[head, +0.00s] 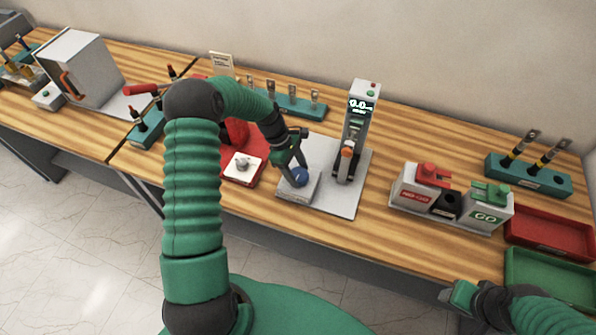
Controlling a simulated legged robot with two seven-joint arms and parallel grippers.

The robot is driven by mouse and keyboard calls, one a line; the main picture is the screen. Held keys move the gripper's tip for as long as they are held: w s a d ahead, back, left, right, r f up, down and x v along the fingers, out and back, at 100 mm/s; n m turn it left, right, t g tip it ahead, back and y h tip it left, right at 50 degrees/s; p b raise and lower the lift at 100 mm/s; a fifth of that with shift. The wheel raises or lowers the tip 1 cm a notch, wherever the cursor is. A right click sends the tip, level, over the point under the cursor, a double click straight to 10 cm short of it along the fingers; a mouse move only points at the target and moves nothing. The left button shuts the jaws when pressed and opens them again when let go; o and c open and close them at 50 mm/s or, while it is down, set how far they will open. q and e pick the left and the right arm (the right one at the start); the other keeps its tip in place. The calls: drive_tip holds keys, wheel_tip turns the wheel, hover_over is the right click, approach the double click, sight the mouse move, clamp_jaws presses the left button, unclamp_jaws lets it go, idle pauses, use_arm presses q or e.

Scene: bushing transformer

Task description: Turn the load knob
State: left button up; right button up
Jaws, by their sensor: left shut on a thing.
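No label on the knob can be read. My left gripper (293,176) reaches down from above and is shut on the blue knob, hiding part of it. A tall grey tester (359,122) with a lit display reading about 0.0 stands on the same plate, with an orange-tipped lever (346,152). My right gripper (462,296) is at the lower right, off the table's front edge; its finger opening is unclear.
A red unit with a white knob panel (243,168) stands left of the plate. Right of it is a box with red NO-GO and green GO parts (452,198). Red (552,232) and green (548,279) trays sit far right. A teal rack (299,106) holds parts behind.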

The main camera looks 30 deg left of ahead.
use_arm(q)
drive_tip(key=m, duration=0.1)
drive_tip(key=m+g, duration=0.1)
drive_tip(key=m, duration=0.1)
drive_tip(key=m+b, duration=0.1)
drive_tip(key=m, duration=0.1)
drive_tip(key=shift+w+a+g, duration=0.15)
drive_tip(key=shift+w+g, duration=0.1)
drive_tip(key=shift+g, duration=0.15)
drive_tip(key=m+g, duration=0.1)
drive_tip(key=m, duration=0.1)
drive_tip(key=m+y+b, duration=0.1)
drive_tip(key=m, duration=0.2)
drive_tip(key=shift+w+g, duration=0.15)
drive_tip(key=shift+g, duration=0.25)
drive_tip(key=m, duration=0.1)
drive_tip(key=m+y, duration=0.1)
drive_tip(key=m, duration=0.1)
drive_tip(key=m+g+b, duration=0.1)
drive_tip(key=shift+w+d+r+m+y, duration=0.1)
drive_tip(key=shift+d+m+y, duration=0.2)
drive_tip(key=shift+m, duration=0.1)
drive_tip(key=shift+d+m+y, duration=0.1)
drive_tip(key=shift+m+y, duration=0.8)
drive_tip(key=shift+m, duration=1.7)
drive_tip(key=o, duration=1.1)
drive_tip(key=shift+w, duration=0.1)
drive_tip(key=shift+o, duration=1.4)
